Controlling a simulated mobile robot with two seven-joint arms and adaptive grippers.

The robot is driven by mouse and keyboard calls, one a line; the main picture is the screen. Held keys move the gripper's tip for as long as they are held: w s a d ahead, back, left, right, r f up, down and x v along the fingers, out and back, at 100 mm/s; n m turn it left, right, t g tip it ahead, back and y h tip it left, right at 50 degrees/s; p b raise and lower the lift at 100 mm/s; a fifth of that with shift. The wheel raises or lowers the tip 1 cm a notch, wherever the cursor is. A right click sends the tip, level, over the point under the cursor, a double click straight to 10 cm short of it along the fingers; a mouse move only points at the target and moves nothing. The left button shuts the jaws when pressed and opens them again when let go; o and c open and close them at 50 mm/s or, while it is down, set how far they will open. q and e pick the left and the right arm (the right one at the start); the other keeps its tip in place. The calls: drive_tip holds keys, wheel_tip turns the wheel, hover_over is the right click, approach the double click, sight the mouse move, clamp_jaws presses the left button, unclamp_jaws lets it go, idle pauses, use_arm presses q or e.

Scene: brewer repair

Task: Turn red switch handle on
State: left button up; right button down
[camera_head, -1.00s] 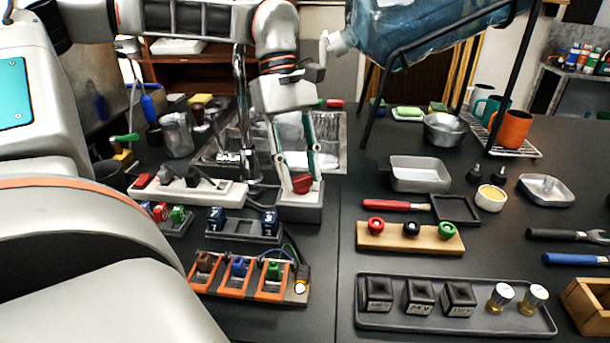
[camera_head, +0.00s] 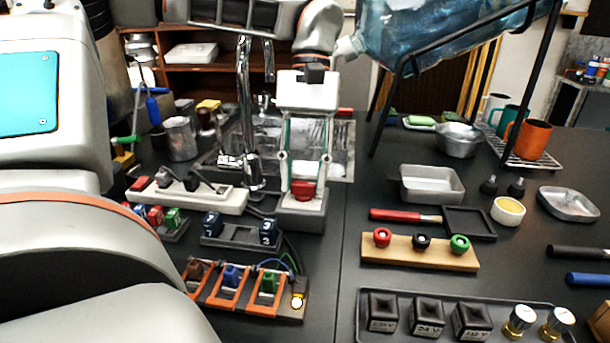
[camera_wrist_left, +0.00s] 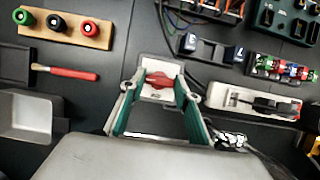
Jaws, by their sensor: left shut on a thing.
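The red switch handle (camera_head: 303,190) sits on a light grey switch box (camera_head: 303,215) at the middle of the counter. My left gripper (camera_head: 303,182) comes down from above with its fingers on either side of the handle and is shut on it. In the left wrist view the red handle (camera_wrist_left: 160,81) lies between the two green-lined fingertips (camera_wrist_left: 160,84), on the pale box face. The fingers hide part of the handle's sides. My right gripper is not in view.
A white power strip (camera_head: 190,193) lies left of the box. A wooden board with red, black and green knobs (camera_head: 420,254) is to the right. A sink and chrome faucet (camera_head: 245,120) stand behind. A dark tray of blocks (camera_head: 540,338) lies at front right.

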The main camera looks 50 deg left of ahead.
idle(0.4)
use_arm(q)
drive_tip(key=o, duration=1.1)
drive_tip(key=shift+o, duration=0.2)
drive_tip(key=v, duration=0.7)
drive_tip(key=shift+r, duration=0.3)
